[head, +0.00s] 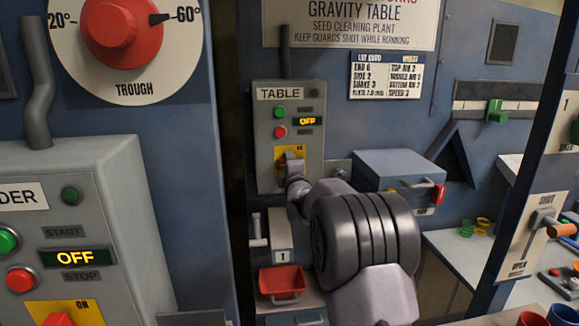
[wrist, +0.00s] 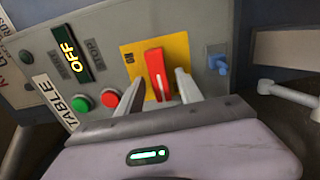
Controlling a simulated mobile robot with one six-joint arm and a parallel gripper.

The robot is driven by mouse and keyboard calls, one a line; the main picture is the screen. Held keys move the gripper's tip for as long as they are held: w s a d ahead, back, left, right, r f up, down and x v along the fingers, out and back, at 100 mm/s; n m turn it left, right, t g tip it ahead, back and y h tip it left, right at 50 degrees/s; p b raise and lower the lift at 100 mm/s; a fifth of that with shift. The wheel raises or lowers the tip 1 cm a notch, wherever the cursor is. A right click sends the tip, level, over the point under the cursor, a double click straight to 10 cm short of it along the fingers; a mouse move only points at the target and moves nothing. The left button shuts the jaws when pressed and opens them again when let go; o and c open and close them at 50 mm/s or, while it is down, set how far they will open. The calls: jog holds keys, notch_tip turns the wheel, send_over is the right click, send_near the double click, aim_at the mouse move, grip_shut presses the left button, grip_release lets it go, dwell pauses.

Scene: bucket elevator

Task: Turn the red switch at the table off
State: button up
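The red switch (wrist: 156,72) is a lever on a yellow plate (wrist: 180,52) marked ON, low on the grey TABLE box (head: 263,135). In the head view my arm hides most of the switch. My gripper (wrist: 159,84) is open, with one finger on each side of the lever. Gaps show between the lever and both fingers; whether either touches it I cannot tell. The gripper (head: 289,169) also reaches the box's lower part in the head view. The box's display (head: 307,121) reads OFF.
Green (wrist: 82,103) and red (wrist: 109,98) buttons sit close beside the left finger in the wrist view.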

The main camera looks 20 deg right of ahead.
jog(key=p+v, duration=0.1)
jog(key=v, duration=1.6)
jog(key=shift+s, duration=0.2)
jog(key=shift+a+r, duration=0.1)
jog(key=s+a+f+m+g+y, duration=0.2)
jog(key=s+a+m+g, duration=0.2)
jog(key=s, duration=0.7)
jog(key=s+a+f+m+g+y, duration=0.2)
jog(key=s+a+f+m+g, duration=0.1)
jog(key=s+a+m, duration=0.6)
jog(key=s+a+f+m+g+y, duration=0.3)
jog(key=s+a+m, duration=0.3)
jog(key=s, duration=0.8)
jog(key=shift+a+f+g, duration=0.25)
jog(key=shift+a+g, duration=0.35)
jog(key=shift+g, duration=0.2)
